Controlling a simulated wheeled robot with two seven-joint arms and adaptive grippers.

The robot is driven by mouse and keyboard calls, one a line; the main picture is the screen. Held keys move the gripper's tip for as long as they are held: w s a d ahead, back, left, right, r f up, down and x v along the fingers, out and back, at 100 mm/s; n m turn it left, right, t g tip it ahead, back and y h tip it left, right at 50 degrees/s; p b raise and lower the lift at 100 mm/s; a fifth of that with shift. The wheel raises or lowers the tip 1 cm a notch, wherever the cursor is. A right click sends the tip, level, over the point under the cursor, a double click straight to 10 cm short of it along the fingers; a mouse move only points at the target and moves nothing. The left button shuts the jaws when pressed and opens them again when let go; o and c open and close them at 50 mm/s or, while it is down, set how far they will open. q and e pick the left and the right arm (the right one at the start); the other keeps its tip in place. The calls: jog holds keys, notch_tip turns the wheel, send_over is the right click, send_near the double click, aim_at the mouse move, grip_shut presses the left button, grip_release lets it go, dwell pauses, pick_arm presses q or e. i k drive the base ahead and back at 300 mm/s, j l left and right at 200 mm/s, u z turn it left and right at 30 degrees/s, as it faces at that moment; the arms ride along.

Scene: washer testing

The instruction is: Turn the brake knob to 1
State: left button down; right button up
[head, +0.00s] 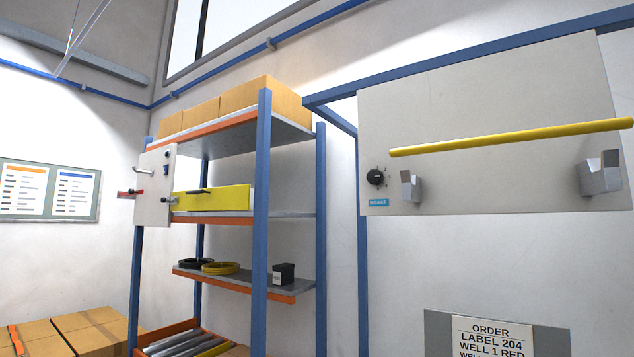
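The brake knob (375,177) is a small round black knob on the left side of a light grey panel (480,110). A blue label reading BRAKE (378,203) sits just below it. Small marks surround the knob, but they are too small to read, so I cannot tell its setting. Neither of my grippers shows in the head view.
A yellow bar (510,138) crosses the panel in front, with grey brackets (411,186) and (601,175) below it. A blue-framed shelf (262,200) stands to the left with boxes, hoses and a yellow case. An order sign (492,337) is low on the right.

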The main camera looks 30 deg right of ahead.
aim_at(374, 176)
jog(key=i+j+u, duration=0.2)
jog(key=i+u, duration=0.15)
jog(key=i+j+u, duration=0.1)
jog(key=i+u, duration=0.25)
jog(key=i+j, duration=0.15)
jog(key=i, duration=0.7)
jog(key=i+z, duration=0.3)
jog(key=z, duration=0.15)
jog(key=i+j+z, duration=0.2)
jog(key=z, duration=0.2)
jog(key=i+j+z, duration=0.1)
jog(key=z, duration=0.35)
jog(key=i+j+z, duration=0.2)
jog(key=z, duration=0.25)
jog(key=i+j+z, duration=0.1)
jog(key=z, duration=0.35)
jog(key=i+j+z, duration=0.1)
jog(key=z, duration=0.3)
jog(key=i+j+z, duration=0.1)
jog(key=z, duration=0.35)
jog(key=j+z, duration=0.3)
jog(key=z, duration=0.15)
jog(key=i+j+z, duration=0.1)
jog(key=j+z, duration=0.5)
jog(key=z, duration=0.2)
jog(key=i+j+z, duration=0.1)
jog(key=j+z, duration=0.25)
